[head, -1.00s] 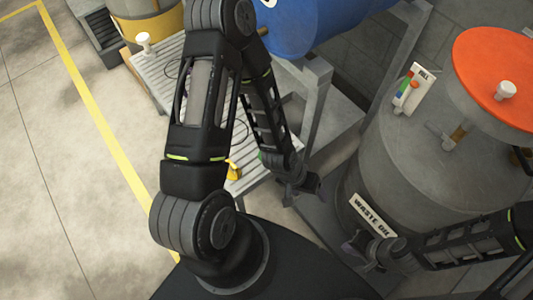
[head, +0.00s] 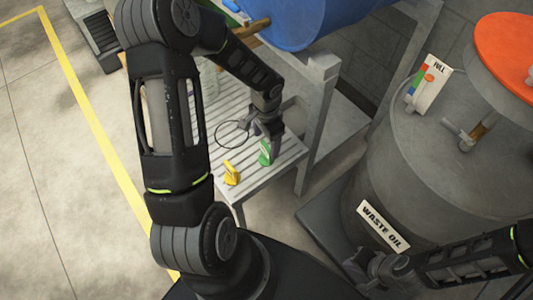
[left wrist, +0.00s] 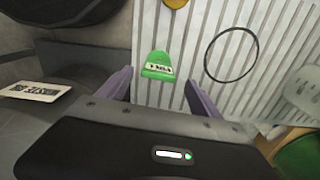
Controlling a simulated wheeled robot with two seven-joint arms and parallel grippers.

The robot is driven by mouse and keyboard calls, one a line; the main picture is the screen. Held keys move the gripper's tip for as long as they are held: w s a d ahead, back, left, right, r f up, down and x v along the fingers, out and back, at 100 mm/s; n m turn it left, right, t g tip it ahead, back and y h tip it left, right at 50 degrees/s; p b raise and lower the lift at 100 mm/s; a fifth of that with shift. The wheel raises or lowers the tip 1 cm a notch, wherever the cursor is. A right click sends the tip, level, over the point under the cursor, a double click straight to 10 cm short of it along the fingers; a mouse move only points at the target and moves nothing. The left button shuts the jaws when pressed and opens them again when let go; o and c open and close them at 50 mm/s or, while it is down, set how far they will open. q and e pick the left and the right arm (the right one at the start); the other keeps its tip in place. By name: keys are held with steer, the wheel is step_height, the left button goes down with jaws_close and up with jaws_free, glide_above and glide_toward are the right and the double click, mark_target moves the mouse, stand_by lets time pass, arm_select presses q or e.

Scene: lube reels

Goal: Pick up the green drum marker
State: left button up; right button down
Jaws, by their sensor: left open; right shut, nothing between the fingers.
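The green drum marker (head: 265,151) stands on the slatted bench (head: 291,150) near its front right corner. It also shows in the left wrist view (left wrist: 158,66), with a pale label on its face, ahead of and between the fingers. My left gripper (head: 268,140) is open and close to the green marker, partly in front of it in the head view. In the left wrist view its purple fingers lie left and right, with nothing between them. My right gripper (head: 365,267) is shut and empty, low beside the waste oil drum (head: 350,205).
A yellow marker (head: 231,172) stands left of the green one on the bench. A thin dark ring (left wrist: 231,54) lies close by. A blue drum (head: 290,20) lies above the bench on a grey frame (head: 318,110). The waste oil drum stands to the right.

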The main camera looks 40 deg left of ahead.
mark_target(266, 154)
arm_select(q)
steer(key=shift+f, duration=1.3)
steer(key=shift+b, duration=0.3)
step_height(266, 154, down, 5)
steer(key=shift+s+d+f+b, duration=0.1)
steer(key=shift+f+b, duration=0.05)
steer(key=shift+b, duration=0.45)
steer(key=c, duration=1.4)
step_height(266, 154, up, 10)
steer(key=shift+r+p, duration=0.1)
steer(key=shift+p, duration=1.1)
